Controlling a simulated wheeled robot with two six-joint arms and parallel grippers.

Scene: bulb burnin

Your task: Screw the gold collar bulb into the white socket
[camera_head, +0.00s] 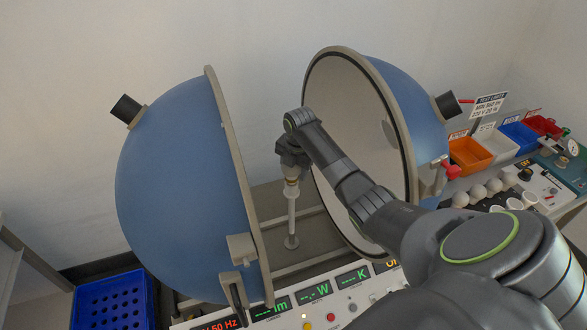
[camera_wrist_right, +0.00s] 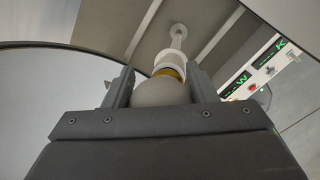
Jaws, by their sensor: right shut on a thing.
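The gold collar bulb shows in the right wrist view as a pale globe (camera_wrist_right: 160,92) with a gold collar (camera_wrist_right: 168,73). My right gripper (camera_wrist_right: 160,88) is shut on it, one finger on each side. The white socket (camera_wrist_right: 174,60) is in line with the collar, on top of a white post; I cannot tell how deep the bulb sits in it. In the head view my right gripper (camera_head: 291,168) points down over the socket (camera_head: 291,190), between the two sphere halves, and hides most of the bulb. My left gripper is not in view.
The open blue sphere halves (camera_head: 175,170) stand close on both sides of my right arm. A control panel (camera_head: 325,300) with green displays is in front. At right are white bulbs (camera_head: 478,191) and an orange bin (camera_head: 468,156). A blue crate (camera_head: 110,300) is at lower left.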

